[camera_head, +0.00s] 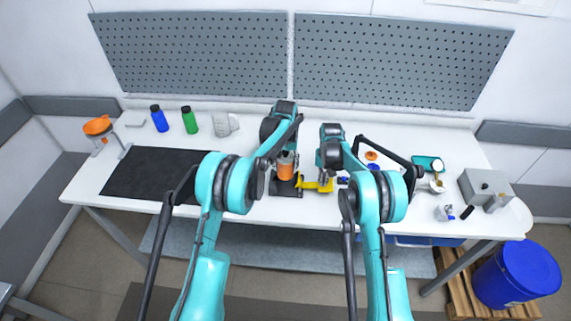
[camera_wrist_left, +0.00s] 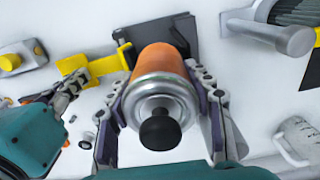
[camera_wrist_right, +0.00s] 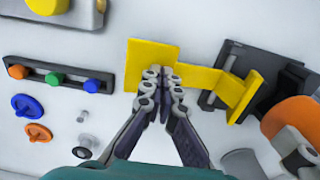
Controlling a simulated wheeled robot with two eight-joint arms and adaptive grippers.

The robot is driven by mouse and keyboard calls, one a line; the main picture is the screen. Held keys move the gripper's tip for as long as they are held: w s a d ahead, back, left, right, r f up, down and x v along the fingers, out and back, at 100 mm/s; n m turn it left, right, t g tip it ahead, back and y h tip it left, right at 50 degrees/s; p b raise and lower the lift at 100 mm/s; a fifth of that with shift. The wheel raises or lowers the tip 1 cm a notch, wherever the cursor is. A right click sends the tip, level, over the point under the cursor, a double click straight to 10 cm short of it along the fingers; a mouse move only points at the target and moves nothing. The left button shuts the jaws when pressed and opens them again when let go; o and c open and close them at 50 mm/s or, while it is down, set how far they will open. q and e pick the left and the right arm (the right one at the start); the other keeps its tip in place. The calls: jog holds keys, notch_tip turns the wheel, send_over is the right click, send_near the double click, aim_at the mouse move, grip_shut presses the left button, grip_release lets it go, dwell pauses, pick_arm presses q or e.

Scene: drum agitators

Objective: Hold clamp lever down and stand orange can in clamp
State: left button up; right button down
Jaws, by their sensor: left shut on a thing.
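The orange can (camera_head: 286,167) has a silver end with a black knob, which faces the camera in the left wrist view (camera_wrist_left: 160,62). My left gripper (camera_wrist_left: 160,100) is shut around the can. The can is over or at the dark clamp base (camera_wrist_right: 212,98), beside its yellow jaw (camera_wrist_right: 247,98); I cannot tell whether its bottom rests there. The yellow clamp lever (camera_wrist_right: 150,56) extends toward my right gripper (camera_wrist_right: 158,80). The right fingertips are together at the lever's wide pad, over its near edge; contact is not clear.
A black bar with coloured buttons (camera_wrist_right: 60,76) and small discs (camera_wrist_right: 27,106) lie beside the lever. A glass mug (camera_head: 226,124), blue bottle (camera_head: 159,118) and green bottle (camera_head: 189,120) stand at the back left. A black mat (camera_head: 150,172) covers the left table. A grey box (camera_head: 485,188) stands right.

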pick_arm(q)
jog(key=shift+f, duration=2)
